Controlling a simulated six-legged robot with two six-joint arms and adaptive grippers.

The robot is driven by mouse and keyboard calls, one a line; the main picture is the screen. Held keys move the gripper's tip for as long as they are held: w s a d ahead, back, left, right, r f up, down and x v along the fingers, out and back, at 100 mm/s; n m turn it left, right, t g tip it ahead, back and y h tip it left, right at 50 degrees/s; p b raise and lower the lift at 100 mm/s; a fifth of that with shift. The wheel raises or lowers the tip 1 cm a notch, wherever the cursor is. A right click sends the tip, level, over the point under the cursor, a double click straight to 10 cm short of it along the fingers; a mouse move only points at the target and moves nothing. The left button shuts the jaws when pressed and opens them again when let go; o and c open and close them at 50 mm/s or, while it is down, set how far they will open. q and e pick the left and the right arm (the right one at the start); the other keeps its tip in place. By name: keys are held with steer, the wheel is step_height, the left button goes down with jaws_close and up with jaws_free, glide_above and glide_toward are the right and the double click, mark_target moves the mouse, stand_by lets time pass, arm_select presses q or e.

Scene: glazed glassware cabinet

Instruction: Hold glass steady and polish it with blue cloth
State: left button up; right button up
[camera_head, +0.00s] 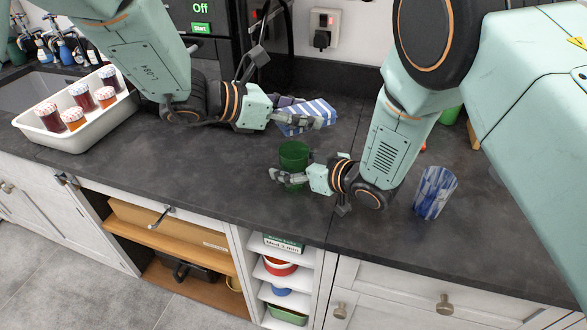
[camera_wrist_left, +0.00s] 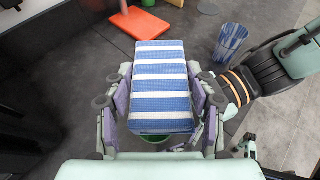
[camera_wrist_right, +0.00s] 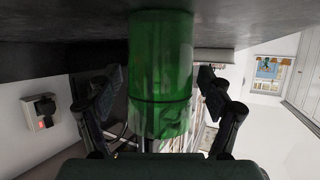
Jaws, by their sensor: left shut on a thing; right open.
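A blue-and-white striped cloth (camera_head: 307,115) is held in my left gripper (camera_head: 322,122), which is shut on it above the counter. In the left wrist view the cloth (camera_wrist_left: 160,85) sits as a folded pad between the fingers (camera_wrist_left: 160,110). A green glass (camera_head: 294,152) stands on the counter in front of the cloth and apart from it. My right gripper (camera_head: 280,178) is open at the near side of the glass. In the right wrist view the glass (camera_wrist_right: 160,75) is between the spread fingers (camera_wrist_right: 162,90), with gaps visible on both sides. The fingers partly hide its lower part in the head view.
A blue-and-white patterned tumbler (camera_head: 435,192) stands on the counter right of my right arm. A white tray (camera_head: 85,130) with several red and orange jars is at the left. The counter's front middle is clear.

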steer(key=v, duration=1.2)
steer(key=shift+w+a, duration=0.1)
arm_select(q)
steer(key=shift+f, duration=0.45)
arm_select(e)
steer(key=x, duration=1.1)
steer(key=shift+w+a+f, duration=0.2)
steer(key=shift+w+a, duration=0.05)
arm_select(q)
steer(key=shift+f, duration=0.35)
steer(key=shift+r, duration=0.1)
